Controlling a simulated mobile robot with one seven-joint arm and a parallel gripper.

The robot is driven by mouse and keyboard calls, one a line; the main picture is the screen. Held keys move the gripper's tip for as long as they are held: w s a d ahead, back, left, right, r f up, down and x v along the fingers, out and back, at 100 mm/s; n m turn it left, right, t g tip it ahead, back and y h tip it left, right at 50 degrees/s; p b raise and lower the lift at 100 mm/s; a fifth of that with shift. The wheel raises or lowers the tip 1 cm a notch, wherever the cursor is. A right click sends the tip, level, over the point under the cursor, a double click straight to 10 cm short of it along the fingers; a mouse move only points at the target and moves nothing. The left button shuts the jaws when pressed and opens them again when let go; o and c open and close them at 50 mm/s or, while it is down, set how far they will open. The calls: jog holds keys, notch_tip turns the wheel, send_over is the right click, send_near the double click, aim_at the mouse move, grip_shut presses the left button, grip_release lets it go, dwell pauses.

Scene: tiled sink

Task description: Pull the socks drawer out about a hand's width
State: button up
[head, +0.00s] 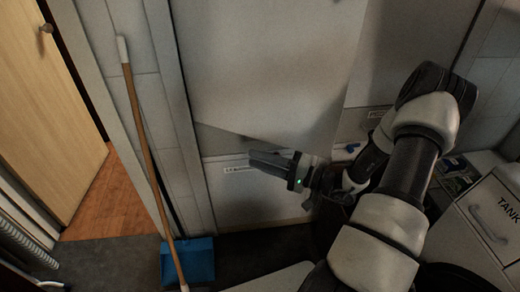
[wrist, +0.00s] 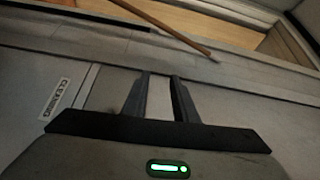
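No label reading "socks" is legible, so I cannot tell which front is the socks drawer. A pale front panel (head: 250,200) with a small white label (head: 240,169) lies low behind my gripper; that label is too small to read in the head view. The wrist view shows a label reading CLEANING (wrist: 54,98) left of the fingers. My gripper (head: 252,159) points left in front of the pale panels. In the wrist view my gripper (wrist: 161,78) has its two fingers apart, with only pale surface visible between them. No handle shows between them.
A grey box labelled TANK (head: 500,215) with a handle stands at the right. A wooden-handled broom (head: 145,140) leans at the left above a blue dustpan (head: 187,262). A wooden door (head: 50,100) is at the far left. Small blue items (head: 352,147) lie behind my arm.

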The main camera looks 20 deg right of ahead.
aim_at(264, 144)
jog(key=d+f+m+t+h+b, duration=0.3)
jog(key=d+f+m+t+h, duration=0.5)
jog(key=d+f, duration=0.5)
jog(key=shift+n+g+h, duration=0.5)
jog(key=shift+g+h, duration=0.1)
jog(key=shift+h, duration=0.1)
jog(key=b+x, duration=0.1)
jog(key=x, duration=0.5)
jog(key=a+b+x, duration=0.1)
jog(key=x, duration=0.5)
jog(key=b+x, duration=0.1)
jog(key=x, duration=0.5)
jog(key=shift+a+f+b, duration=0.25)
jog(key=shift+f+b, duration=0.05)
grip_shut()
